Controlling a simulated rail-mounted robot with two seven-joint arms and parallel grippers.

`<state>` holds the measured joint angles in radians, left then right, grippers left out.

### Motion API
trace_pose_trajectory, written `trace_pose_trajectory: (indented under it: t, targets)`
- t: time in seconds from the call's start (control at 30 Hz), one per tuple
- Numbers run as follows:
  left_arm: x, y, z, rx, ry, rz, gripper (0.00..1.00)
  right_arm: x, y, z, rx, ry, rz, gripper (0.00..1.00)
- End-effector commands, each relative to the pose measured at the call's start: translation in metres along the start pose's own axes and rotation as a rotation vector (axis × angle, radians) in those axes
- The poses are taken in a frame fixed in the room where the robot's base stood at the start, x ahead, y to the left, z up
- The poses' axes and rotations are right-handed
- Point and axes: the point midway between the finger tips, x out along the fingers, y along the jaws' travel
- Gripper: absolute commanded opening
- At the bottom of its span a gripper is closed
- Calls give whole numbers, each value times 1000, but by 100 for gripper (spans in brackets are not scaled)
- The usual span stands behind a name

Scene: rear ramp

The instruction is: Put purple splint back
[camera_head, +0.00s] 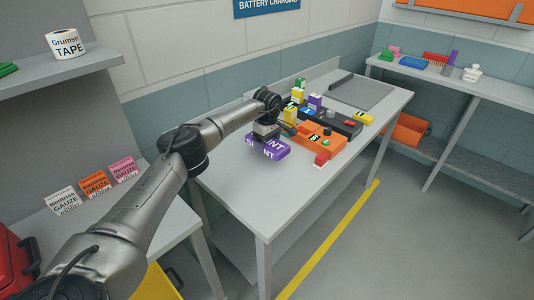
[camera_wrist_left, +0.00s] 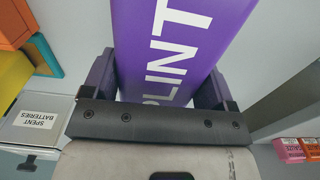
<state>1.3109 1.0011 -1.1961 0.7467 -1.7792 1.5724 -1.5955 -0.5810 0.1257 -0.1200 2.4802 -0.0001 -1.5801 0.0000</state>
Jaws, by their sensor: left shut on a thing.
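The purple splint (camera_head: 270,149), a box with white lettering, is at the left part of the middle table (camera_head: 245,185). My left gripper (camera_head: 265,134) is above it and shut on it. In the left wrist view the splint (camera_wrist_left: 185,40) fills the space between the two fingers of the gripper (camera_wrist_left: 160,85), one on each side. I cannot tell whether the splint touches the table top. My right gripper is not in view.
An orange charger (camera_head: 312,143) and a dark charger (camera_head: 340,122) with several coloured batteries stand right of the splint. A red-topped block (camera_head: 320,160) is near the front edge. Gauze boxes (camera_head: 95,183) stand on the left table. The middle table's near part is clear.

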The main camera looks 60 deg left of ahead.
Motion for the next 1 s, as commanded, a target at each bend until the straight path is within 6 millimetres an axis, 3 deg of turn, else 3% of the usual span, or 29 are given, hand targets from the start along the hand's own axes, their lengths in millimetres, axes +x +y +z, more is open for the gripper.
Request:
trace_pose_trajectory:
  t: [0.17,0.43,0.87,0.9,1.0]
  targets:
    - [8,0,-1,1,0,-1,54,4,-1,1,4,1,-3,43]
    - [40,0,0,1,0,-1,54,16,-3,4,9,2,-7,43]
    - [44,0,-1,1,0,-1,54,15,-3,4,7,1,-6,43]
    - [44,0,-1,1,0,0,82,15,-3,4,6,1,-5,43]
    - [44,0,-1,1,0,-1,92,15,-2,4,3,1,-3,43]
